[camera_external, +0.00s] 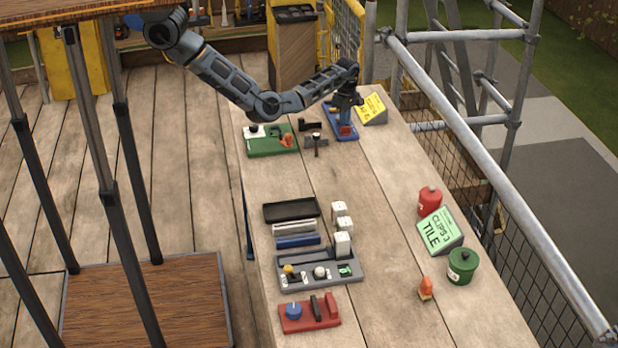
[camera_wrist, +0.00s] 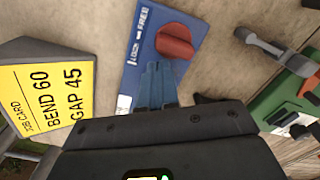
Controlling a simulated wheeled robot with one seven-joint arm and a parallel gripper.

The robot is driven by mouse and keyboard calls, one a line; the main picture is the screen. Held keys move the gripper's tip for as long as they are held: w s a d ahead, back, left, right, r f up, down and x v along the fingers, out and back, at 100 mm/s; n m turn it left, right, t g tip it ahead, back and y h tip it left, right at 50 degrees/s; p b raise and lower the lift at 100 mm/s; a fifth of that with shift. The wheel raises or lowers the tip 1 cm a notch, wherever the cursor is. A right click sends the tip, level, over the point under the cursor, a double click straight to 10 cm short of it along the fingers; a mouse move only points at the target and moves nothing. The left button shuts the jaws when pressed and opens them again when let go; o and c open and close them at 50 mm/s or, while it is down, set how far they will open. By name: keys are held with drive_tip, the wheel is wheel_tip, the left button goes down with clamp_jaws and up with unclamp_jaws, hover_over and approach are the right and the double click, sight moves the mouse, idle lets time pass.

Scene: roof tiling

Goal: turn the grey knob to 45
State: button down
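A round pale grey knob (camera_external: 320,272) sits on a grey fixture (camera_external: 290,262) at the middle of the bench. It looks like the grey knob, but its pointer and scale are too small to read. My gripper (camera_external: 345,108) is far from it, at the bench's far end, above a blue board (camera_external: 335,118) with a red knob. In the wrist view this blue board (camera_wrist: 133,72) and red knob (camera_wrist: 175,41) lie just past my gripper (camera_wrist: 158,80). A narrow blue-grey shape there hides whether the fingers are apart. The grey knob is outside the wrist view.
A yellow job card (camera_wrist: 47,97) reads BEND 60, GAP 45. A green board (camera_external: 270,146) stands left of my gripper. White blocks (camera_external: 342,243), a black tray (camera_external: 291,210) and a red board (camera_external: 312,322) surround the grey fixture. Red (camera_external: 429,202) and green (camera_external: 462,267) pots stand right.

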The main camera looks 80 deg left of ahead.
drive_tip(key=shift+a+r+p, duration=0.4)
drive_tip(key=shift+a+p, duration=0.05)
idle(0.4)
drive_tip(key=shift+d+r, duration=0.1)
drive_tip(key=shift+d, duration=0.25)
drive_tip(key=shift+w+r, duration=0.1)
drive_tip(key=shift+d+r+p, duration=0.15)
drive_tip(key=shift+r, duration=1.2)
drive_tip(key=shift+d+r+p, duration=0.1)
drive_tip(key=shift+r+p, duration=0.05)
drive_tip(key=shift+r, duration=1.2)
